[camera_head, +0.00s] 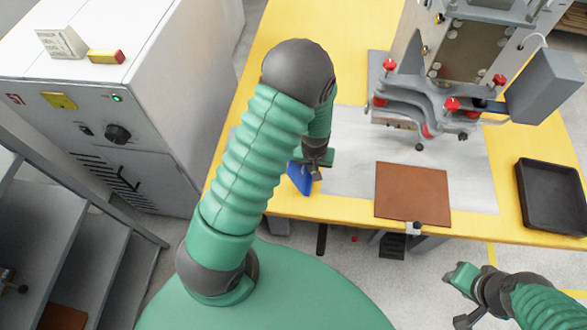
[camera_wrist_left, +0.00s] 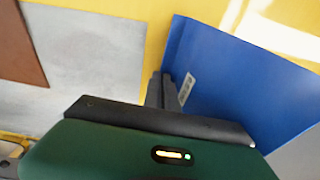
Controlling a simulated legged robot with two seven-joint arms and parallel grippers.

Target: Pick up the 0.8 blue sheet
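The blue sheet (camera_head: 300,178) is at the left front of the yellow table, partly hidden by my left gripper (camera_head: 316,170). In the left wrist view the blue sheet (camera_wrist_left: 235,75) is large, with a small white label near its left edge. My left gripper's fingers (camera_wrist_left: 163,90) are close together at that edge and look shut on it. The sheet appears tilted. My right gripper (camera_head: 462,290) is in front of the table at lower right, away from the sheet; its finger opening is unclear.
A brown sheet (camera_head: 412,195) lies on the grey mat (camera_head: 345,150). A black tray (camera_head: 551,196) sits at the right. A metal fixture with red knobs (camera_head: 452,104) stands behind. A white machine cabinet (camera_head: 150,125) is left of the table (camera_head: 285,30).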

